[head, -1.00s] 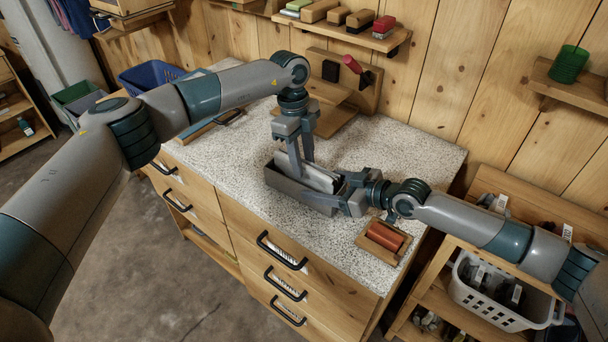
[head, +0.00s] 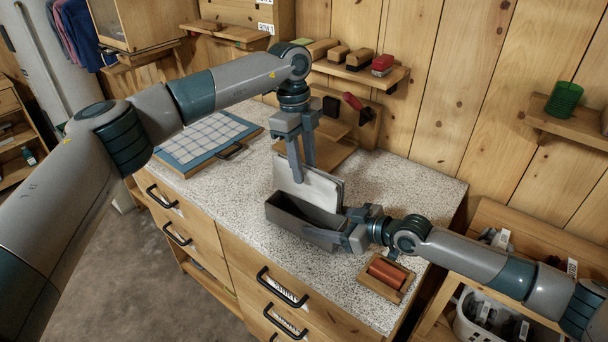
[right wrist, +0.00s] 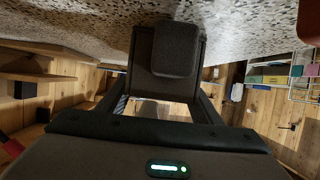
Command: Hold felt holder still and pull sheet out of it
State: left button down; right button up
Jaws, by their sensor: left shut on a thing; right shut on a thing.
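The felt holder (head: 290,216) is a dark grey, narrow open-topped box standing on the speckled worktop. My right gripper (head: 347,233) is shut on its right end; in the right wrist view the holder's dark end (right wrist: 166,85) sits between the fingers. The pale grey sheet (head: 325,190) stands upright above and behind the holder's open top, with most of its face showing. My left gripper (head: 302,172) points down and is shut on the sheet's upper edge. I cannot tell whether the sheet's lower edge is still inside the holder.
A wooden tray with a red-brown roller (head: 386,274) lies just right of the holder. A blue-edged board with checked cloth (head: 210,138) lies at the back left. A wooden stand with a red handle (head: 354,102) is behind. The worktop's front left is clear.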

pick_arm(q)
jog(key=shift+r, duration=0.15)
pick_arm(e)
jog(key=o, duration=1.2)
jog(key=shift+c, duration=0.2)
jog(key=v, duration=1.2)
